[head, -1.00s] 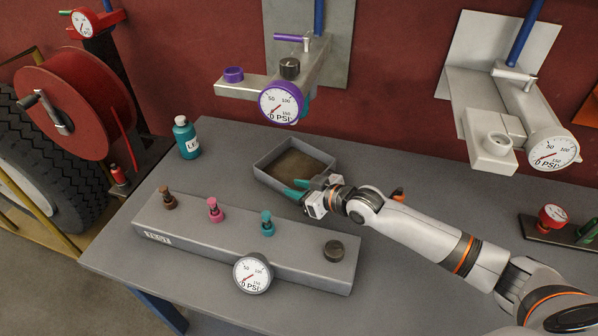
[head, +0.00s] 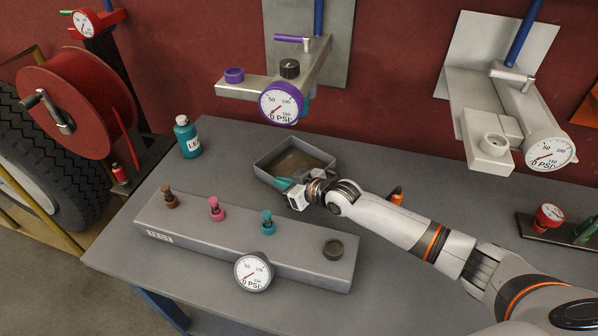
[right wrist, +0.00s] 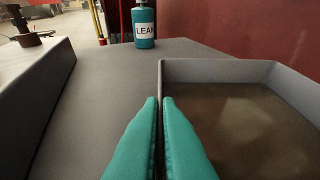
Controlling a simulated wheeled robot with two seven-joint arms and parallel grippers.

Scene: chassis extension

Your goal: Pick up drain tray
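The drain tray (head: 318,172) is a grey, shallow, open rectangular box with a brown bottom. It rests on the workbench below the purple-ringed gauge. In the head view my right gripper (head: 283,184) is at the tray's near wall. In the right wrist view its two teal fingers (right wrist: 160,115) are close together on either side of the tray's thin wall (right wrist: 161,78), shut on it. The tray's brown inside fills the right of that view. My left gripper is not in view.
A grey test block (head: 190,228) with coloured valves and a gauge stands in front of the tray. A teal leak bottle (head: 188,140) stands at the back left. Purple (head: 282,103) and white (head: 549,153) gauge fixtures hang on the red wall. Bare bench (head: 125,232) lies left of the block.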

